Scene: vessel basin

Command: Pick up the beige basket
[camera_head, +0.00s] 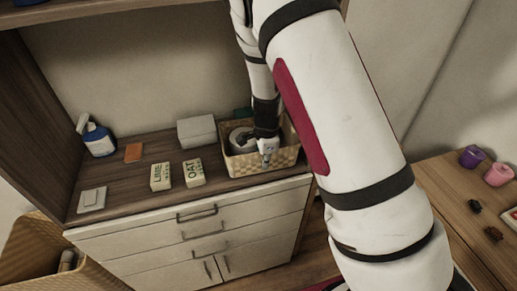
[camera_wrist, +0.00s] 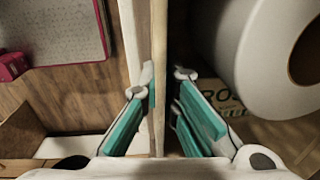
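The beige basket (camera_head: 262,165) is woven and stands on the cabinet top at its right end. A white roll (camera_head: 241,138) lies in it and shows large in the wrist view (camera_wrist: 262,50). My gripper (camera_head: 267,155) points down at the basket's front rim. In the wrist view, my gripper (camera_wrist: 166,82) has its teal-padded fingers on either side of the basket's wall (camera_wrist: 158,45). A dark gap shows between the wall and the right finger, so the gripper looks open. Contact on the left side is unclear. My arm hides part of the basket's right side.
A grey box (camera_head: 197,131) stands just left of the basket. Two labelled soap boxes (camera_head: 178,174), an orange block (camera_head: 133,152), a blue bottle (camera_head: 98,138) and a white switch plate (camera_head: 92,199) are farther left. A wooden table (camera_head: 455,215) is at right.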

